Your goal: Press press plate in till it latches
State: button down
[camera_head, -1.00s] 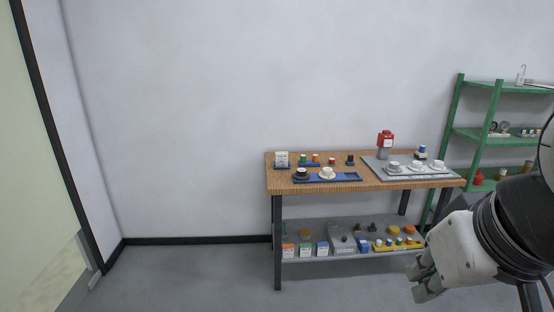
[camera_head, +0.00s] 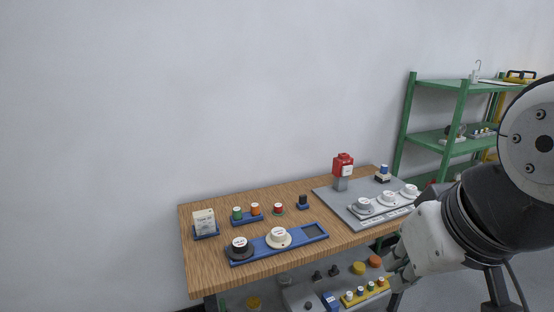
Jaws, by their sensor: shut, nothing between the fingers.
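A red box with a pale front face (camera_head: 346,171) stands on a grey post at the back of the wooden bench (camera_head: 215,269); this pale face may be the press plate, but it is too small to be sure. The post rises from a grey board (camera_head: 333,198) on the bench's right side. My gripper (camera_head: 398,276) is at the lower right, in front of the bench's right front edge and apart from the red box. Its fingers are shut and empty, partly hard to make out against the lower shelf.
The grey board also bears several white round knobs (camera_head: 387,198). A blue tray (camera_head: 313,233) holds a black knob and a white knob. Small coloured caps and a card stand sit behind it. A green shelf rack (camera_head: 406,125) stands at the right.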

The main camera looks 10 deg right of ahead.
aim_at(346, 171)
jog(key=i+j+z, duration=0.25)
jog(key=i+z, duration=0.2)
jog(key=i+j+z, duration=0.7)
jog(key=j+z, duration=0.2)
